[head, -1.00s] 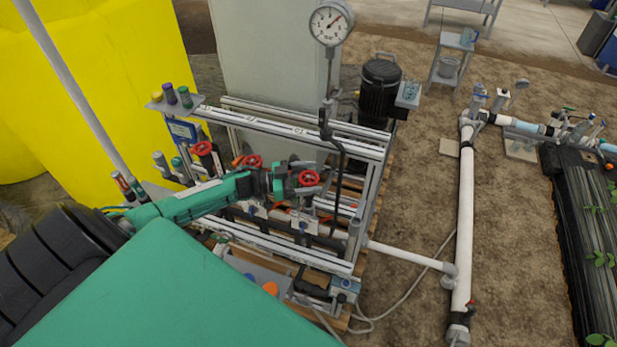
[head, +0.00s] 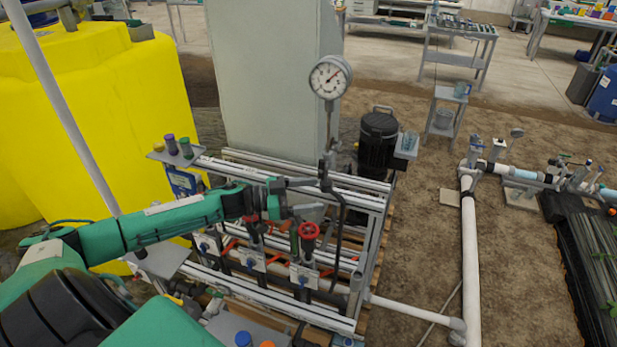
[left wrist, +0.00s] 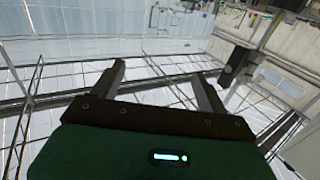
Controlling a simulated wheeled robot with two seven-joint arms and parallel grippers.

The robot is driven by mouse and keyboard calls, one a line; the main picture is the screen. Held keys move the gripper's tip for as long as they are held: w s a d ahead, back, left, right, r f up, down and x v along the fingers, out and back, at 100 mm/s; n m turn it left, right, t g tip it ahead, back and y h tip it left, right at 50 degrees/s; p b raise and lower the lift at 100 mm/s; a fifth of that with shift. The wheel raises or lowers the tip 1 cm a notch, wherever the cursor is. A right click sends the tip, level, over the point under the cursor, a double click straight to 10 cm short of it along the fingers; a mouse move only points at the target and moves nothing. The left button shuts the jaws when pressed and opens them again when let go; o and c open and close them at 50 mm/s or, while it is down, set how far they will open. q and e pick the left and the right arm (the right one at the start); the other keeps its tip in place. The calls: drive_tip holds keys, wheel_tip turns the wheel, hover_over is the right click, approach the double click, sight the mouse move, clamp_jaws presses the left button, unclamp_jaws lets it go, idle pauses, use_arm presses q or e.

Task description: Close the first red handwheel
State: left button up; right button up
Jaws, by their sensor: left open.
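My left gripper (head: 316,196) is open and empty, its two fingers pointing right above the skid's valve row. One red handwheel (head: 308,230) shows clearly just below the fingers, apart from them. A second red handwheel (head: 250,218) shows only in part under my left wrist. Any handwheel farther left is hidden behind my left arm, so I cannot tell the first one's state. In the left wrist view, the open left gripper (left wrist: 157,72) has nothing between its fingers, and no handwheel shows there. My right gripper is not in view.
The skid's metal frame (head: 335,188) surrounds the valves. A pressure gauge (head: 330,77) on a dark pipe rises close beyond my fingertips. A black motor (head: 378,140) stands behind. A yellow tank (head: 110,110) is at left. Bare ground lies right of the skid.

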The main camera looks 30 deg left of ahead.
use_arm(q)
wheel_tip(320, 180, up, 7)
drive_tip(key=shift+f+b, duration=0.15)
drive_tip(key=shift+b, duration=0.3)
